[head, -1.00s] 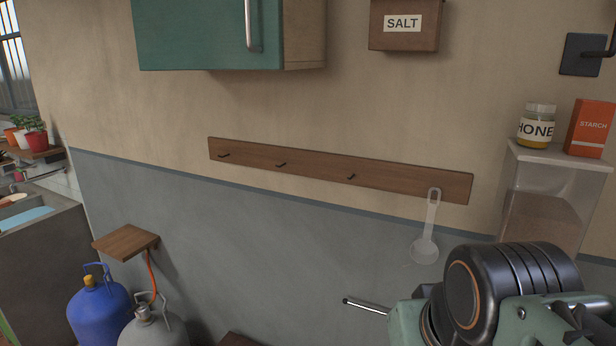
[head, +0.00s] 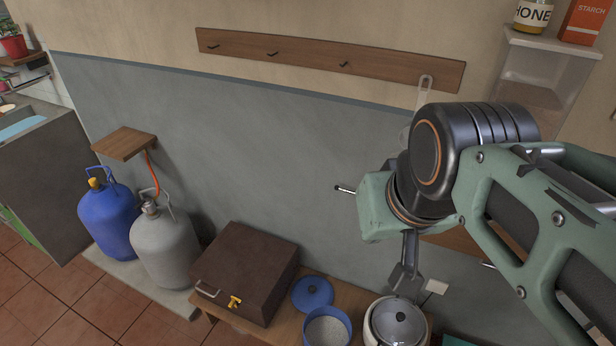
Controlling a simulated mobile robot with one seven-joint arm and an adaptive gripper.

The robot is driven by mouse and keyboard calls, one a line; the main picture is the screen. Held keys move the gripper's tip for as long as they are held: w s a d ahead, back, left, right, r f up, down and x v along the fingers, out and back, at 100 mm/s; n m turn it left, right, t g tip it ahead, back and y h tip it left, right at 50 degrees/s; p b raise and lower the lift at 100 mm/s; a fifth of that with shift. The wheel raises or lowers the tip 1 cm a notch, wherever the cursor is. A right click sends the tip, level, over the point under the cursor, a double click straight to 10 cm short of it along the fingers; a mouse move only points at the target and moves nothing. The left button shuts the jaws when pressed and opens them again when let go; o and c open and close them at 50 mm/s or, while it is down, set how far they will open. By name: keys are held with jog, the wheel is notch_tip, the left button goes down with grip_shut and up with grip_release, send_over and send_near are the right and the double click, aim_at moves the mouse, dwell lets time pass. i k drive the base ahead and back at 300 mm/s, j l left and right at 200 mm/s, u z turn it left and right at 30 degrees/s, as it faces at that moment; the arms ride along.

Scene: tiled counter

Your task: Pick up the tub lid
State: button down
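A round blue lid (head: 312,292) with a small knob lies on the wooden table at the lower middle of the head view. It is just behind an open blue tub (head: 327,331) filled with pale grainy contents and cut off by the bottom edge. I take this lid to be the tub lid. My gripper (head: 405,280) hangs down to the right of the lid, apart from it and above the area of a white pot. It is small and partly hidden behind my arm, so I cannot tell how far its fingers are apart.
A white pot with a grey lid (head: 397,323) stands right of the tub. A brown box (head: 247,273) with a yellow clasp is left of the lid. Blue (head: 108,220) and grey (head: 165,248) gas bottles stand farther left. A hook rail (head: 325,62) is on the wall.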

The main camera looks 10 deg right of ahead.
aim_at(309, 293)
jog(key=i+j+z, duration=0.15)
jog(key=j+z, duration=0.2)
jog(key=i+j+z, duration=0.1)
jog(key=j+z, duration=0.25)
jog(key=j, duration=0.2)
jog(key=j+z, duration=0.4)
jog(key=i+j, duration=0.05)
jog(key=j, duration=0.05)
